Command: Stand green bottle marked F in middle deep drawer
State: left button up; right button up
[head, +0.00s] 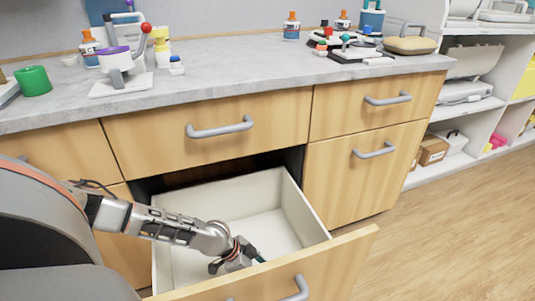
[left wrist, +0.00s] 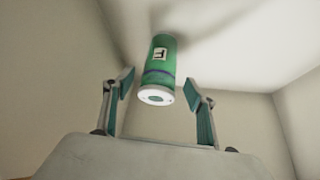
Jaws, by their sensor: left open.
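The green bottle (left wrist: 161,55) shows in the left wrist view with a blue band, a white end facing the camera and a small square label; its letter is too small to read surely. Its far end meets a pale drawer surface, and it appears to stand there. My left gripper (left wrist: 158,84) is open, one teal-padded finger on each side of the bottle's near end, with visible gaps. In the head view my left gripper (head: 238,260) is inside the pulled-out deep drawer (head: 284,212), low near its front panel. The bottle is mostly or wholly hidden there.
The grey countertop (head: 220,78) above holds a green cup (head: 33,81), a white stand with a red-knobbed lever (head: 122,65), orange-capped bottles (head: 291,27) and several small devices. Closed drawers flank the open one. Open shelves (head: 470,90) and clear wooden floor lie right.

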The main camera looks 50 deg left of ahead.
pick_arm(q)
jog(key=p+v, duration=0.1)
jog(key=v, duration=0.6)
jog(key=shift+p, duration=0.35)
pick_arm(e)
jog(key=shift+w+d+n+h, duration=0.15)
jog(key=shift+d+n, duration=0.2)
jog(key=shift+d, duration=0.2)
jog(key=shift+w+d+n+h, duration=0.15)
jog(key=shift+d+n, duration=0.2)
jog(key=shift+d, duration=0.2)
jog(key=shift+s, duration=0.1)
